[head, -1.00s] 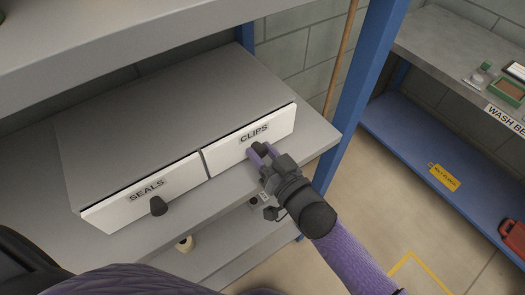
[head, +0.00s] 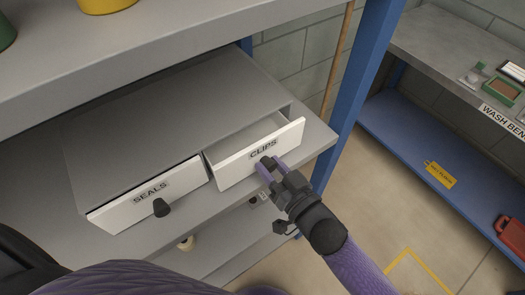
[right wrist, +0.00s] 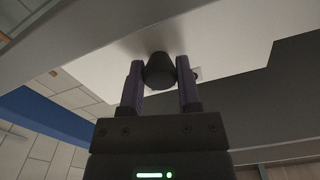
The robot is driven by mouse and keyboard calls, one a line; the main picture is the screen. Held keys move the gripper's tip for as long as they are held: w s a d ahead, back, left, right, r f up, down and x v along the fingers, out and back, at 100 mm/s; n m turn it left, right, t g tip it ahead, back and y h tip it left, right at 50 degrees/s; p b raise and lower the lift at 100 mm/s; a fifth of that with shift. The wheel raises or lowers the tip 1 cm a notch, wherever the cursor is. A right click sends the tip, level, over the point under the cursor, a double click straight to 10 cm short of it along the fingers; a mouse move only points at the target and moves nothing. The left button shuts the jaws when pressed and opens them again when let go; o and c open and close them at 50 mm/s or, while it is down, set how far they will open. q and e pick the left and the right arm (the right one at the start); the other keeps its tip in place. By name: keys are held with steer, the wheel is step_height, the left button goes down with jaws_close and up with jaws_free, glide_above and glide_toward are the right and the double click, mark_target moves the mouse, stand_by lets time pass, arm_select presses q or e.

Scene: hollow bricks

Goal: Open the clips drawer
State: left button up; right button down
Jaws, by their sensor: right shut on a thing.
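The clips drawer (head: 237,165) has a white front labelled CLIPS and stands partly out of the grey cabinet (head: 165,115), with its inside showing. My right gripper (head: 266,167) is shut on the dark knob of the clips drawer, just below the label. In the right wrist view the two purple fingers hold the dark knob (right wrist: 159,71) between them, against the white drawer front (right wrist: 205,35). The seals drawer (head: 140,200), to the left, is shut and has its own dark knob (head: 161,207). My left gripper is not in view.
The cabinet stands on a grey shelf (head: 313,152) with a blue post (head: 357,95) at its right. An upper shelf (head: 150,45) hangs above, with a yellow container (head: 105,4) on it. A wash bench stands at the right. Open floor lies between.

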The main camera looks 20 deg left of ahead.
steer(key=p+v, duration=0.4)
steer(key=v, duration=0.9)
steer(key=shift+c, duration=1.5)
jaws_free()
